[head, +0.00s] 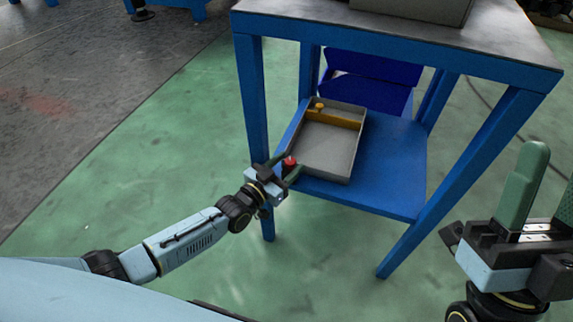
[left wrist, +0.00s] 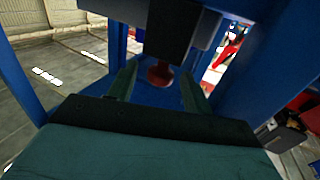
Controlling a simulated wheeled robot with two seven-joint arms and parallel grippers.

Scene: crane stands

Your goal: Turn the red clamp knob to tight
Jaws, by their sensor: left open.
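The red clamp knob (head: 289,162) shows at the near left edge of the grey tray (head: 322,157), on the blue stand's lower shelf. My left gripper (head: 284,167) is at the knob, its fingers open. In the left wrist view the red knob (left wrist: 160,73) sits between the two green fingers of my left gripper (left wrist: 157,88), with a visible gap on each side. A dark block above hides part of the knob. My right gripper (head: 545,200) is at the lower right of the head view, away from the stand, its fingers apart and empty.
The tray holds a yellow bar (head: 342,119) with a small yellow knob (head: 319,106). The blue shelf (head: 395,170) is bare right of the tray. Stand legs (head: 254,100) rise near my left gripper, under the tabletop (head: 300,14). The green floor in front is clear.

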